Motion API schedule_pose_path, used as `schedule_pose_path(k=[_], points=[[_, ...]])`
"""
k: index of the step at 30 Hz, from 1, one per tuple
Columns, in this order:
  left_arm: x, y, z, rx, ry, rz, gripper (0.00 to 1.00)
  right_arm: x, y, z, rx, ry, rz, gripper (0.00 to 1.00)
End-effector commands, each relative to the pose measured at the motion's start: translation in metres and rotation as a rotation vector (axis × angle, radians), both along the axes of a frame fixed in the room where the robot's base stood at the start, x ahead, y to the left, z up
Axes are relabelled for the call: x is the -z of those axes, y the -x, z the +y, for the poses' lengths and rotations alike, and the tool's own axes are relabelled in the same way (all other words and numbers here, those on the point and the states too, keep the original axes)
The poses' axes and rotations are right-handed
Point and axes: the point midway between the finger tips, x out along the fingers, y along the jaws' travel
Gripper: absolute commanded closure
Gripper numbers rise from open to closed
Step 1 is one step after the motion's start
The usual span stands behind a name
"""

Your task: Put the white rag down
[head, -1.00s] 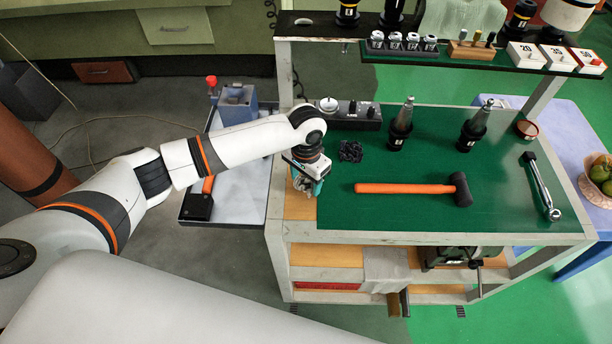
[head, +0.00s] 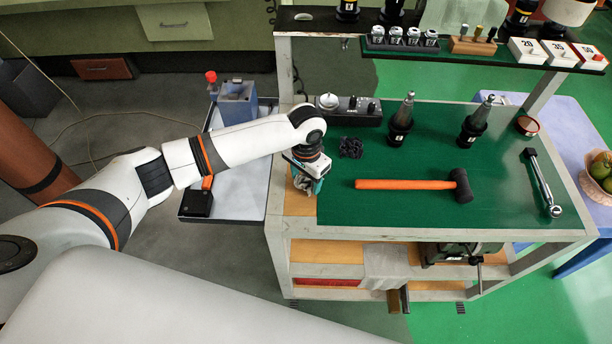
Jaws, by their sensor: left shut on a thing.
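My left gripper (head: 305,188) is at the left end of the cart's green top, low over the bare wooden strip at its edge. It is shut on the white rag (head: 301,181), of which only a small pale part shows beside the fingers. The hand hides the rest, and I cannot tell whether the rag touches the cart top (head: 345,215). My right gripper is not in view.
The green mat's front left is clear.

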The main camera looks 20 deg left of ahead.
Motion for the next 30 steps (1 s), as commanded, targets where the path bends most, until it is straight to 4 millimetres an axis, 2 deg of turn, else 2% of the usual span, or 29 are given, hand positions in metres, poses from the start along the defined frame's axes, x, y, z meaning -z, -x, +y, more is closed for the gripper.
schedule_pose_path(k=[24,25,29,30], points=[[0.0093,0.0,-0.0001,0.0,0.0,0.0,0.62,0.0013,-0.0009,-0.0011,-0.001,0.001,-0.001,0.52],[0.0093,0.0,-0.0001,0.0,0.0,0.0,0.38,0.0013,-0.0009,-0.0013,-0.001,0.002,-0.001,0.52],[0.0092,0.0,0.0,0.0,0.0,0.0,0.17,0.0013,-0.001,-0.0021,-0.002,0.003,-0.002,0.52],[0.0092,0.0,0.0,0.0,0.0,0.0,0.16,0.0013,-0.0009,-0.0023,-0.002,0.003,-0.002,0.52]])
